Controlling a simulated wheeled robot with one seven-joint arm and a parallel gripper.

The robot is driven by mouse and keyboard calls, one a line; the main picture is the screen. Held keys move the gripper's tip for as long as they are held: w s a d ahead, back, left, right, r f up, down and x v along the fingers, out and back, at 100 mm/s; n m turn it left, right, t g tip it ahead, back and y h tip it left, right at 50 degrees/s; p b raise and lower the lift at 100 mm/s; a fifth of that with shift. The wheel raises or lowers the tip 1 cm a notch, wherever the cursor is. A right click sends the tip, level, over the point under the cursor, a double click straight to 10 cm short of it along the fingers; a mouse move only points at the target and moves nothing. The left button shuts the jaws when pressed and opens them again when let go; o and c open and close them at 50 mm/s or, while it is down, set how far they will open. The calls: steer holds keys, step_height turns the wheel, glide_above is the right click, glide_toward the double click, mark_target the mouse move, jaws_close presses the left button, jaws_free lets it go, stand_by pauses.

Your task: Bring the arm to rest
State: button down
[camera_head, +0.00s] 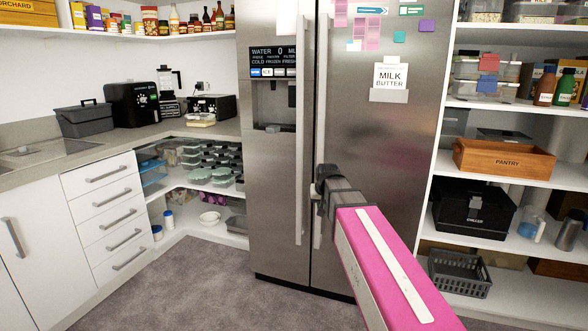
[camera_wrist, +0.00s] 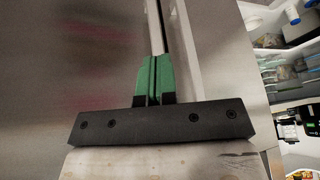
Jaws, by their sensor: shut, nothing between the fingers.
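My arm, pink with a grey wrist, reaches from the lower right toward the steel side-by-side fridge (camera_head: 375,135) in the head view. My gripper is at the arm's far end, close to the fridge's door handles; its fingers are hidden by the wrist in that view. In the wrist view my gripper (camera_wrist: 154,78) shows two green fingers pressed together with nothing between them. The fridge door surface (camera_wrist: 80,60) fills the left of that view. A long vertical handle (camera_wrist: 182,40) lies just beyond the fingertips; I cannot tell if they touch it. Both fridge doors look closed.
A counter with a white drawer unit (camera_head: 105,210) stands at the left. The grey floor (camera_head: 200,280) before the fridge is clear.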

steer(key=s+d+f+g, duration=0.2)
steer(key=s+d+f, duration=0.2)
steer(key=s+f, duration=0.7)
steer(key=s+d+f+g, duration=0.3)
steer(key=s+d+f, duration=0.1)
steer(key=s+f, duration=0.7)
steer(key=shift+d+h, duration=0.35)
steer(key=shift+h, duration=0.05)
